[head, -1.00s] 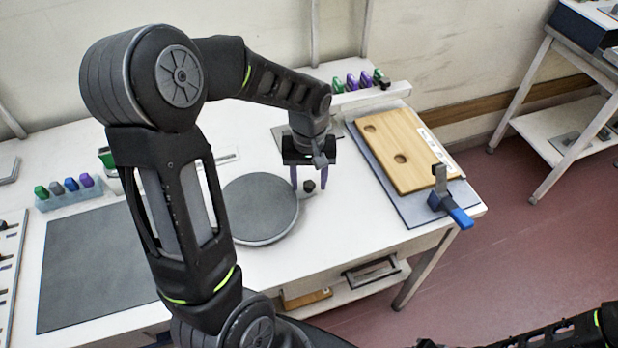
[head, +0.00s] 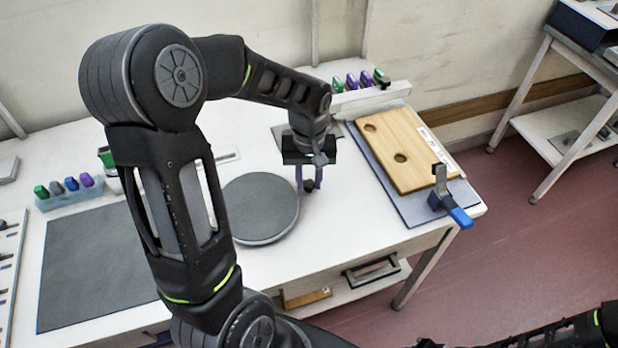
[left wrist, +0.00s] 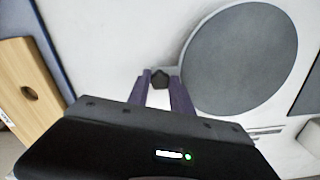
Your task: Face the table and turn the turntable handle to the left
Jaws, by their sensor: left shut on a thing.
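The turntable (head: 262,208) is a round grey disc on the white table (head: 330,238). Its handle, a small dark knob (head: 309,185), sits at the disc's right side. My left gripper (head: 308,182) points down over the knob, its two purple fingers closed on it. In the left wrist view the turntable (left wrist: 240,58) lies to the right, and the knob (left wrist: 160,78) shows between the fingertips. My right gripper does not show clearly; only part of a dark arm is at the lower right of the head view.
A wooden board with holes (head: 405,150) lies on a grey mat at the right, with a blue-handled clamp (head: 452,210) at its corner. A dark grey mat (head: 95,265) and a bin of coloured pieces (head: 70,192) are at the left. Free table lies in front of the turntable.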

